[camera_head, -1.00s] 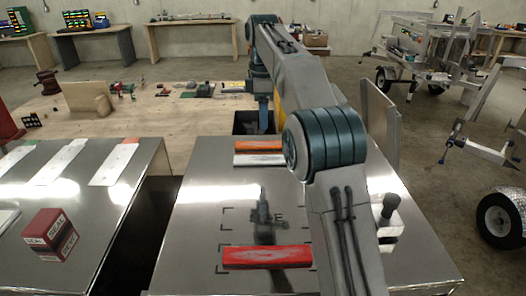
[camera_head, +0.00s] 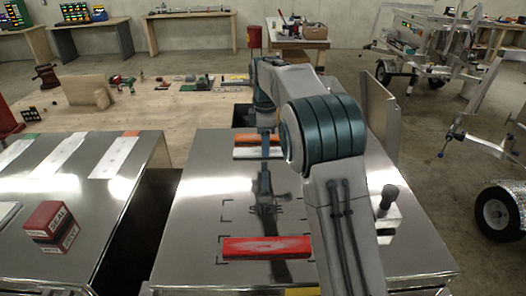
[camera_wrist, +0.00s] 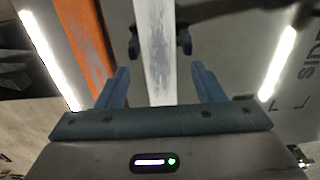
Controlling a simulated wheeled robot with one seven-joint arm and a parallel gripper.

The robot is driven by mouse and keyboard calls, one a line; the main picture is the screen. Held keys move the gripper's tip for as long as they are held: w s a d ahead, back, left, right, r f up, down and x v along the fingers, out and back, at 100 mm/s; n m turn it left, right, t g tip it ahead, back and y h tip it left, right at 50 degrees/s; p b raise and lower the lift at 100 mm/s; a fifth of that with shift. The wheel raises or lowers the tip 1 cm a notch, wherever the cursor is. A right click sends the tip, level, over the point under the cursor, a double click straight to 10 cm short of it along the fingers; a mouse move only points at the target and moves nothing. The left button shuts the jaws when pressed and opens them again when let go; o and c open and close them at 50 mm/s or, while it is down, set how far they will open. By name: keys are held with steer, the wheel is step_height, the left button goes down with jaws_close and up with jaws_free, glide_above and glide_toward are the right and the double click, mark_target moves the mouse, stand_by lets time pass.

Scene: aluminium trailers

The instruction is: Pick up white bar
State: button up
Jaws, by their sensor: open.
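The white bar (camera_head: 243,154) lies on the shiny metal table, just in front of an orange bar (camera_head: 244,138). My gripper (camera_head: 265,158) is over the white bar in the head view and hides part of it. In the wrist view my gripper (camera_wrist: 160,82) is open, with one finger on each side of the white bar (camera_wrist: 156,45). The bar runs lengthwise between the fingers, and I see no finger touching it. The orange bar (camera_wrist: 83,40) lies to the left, outside the left finger.
A red bar (camera_head: 266,247) lies nearer on the metal table (camera_head: 200,215), below a marked "SIDE" outline. A knobbed block (camera_head: 387,212) stands at the right. A second metal table with a red and white box (camera_head: 50,228) stands left, across a dark gap.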

step_height(320, 180, down, 2)
steer(key=shift+f, duration=0.1)
steer(key=c, duration=1.1)
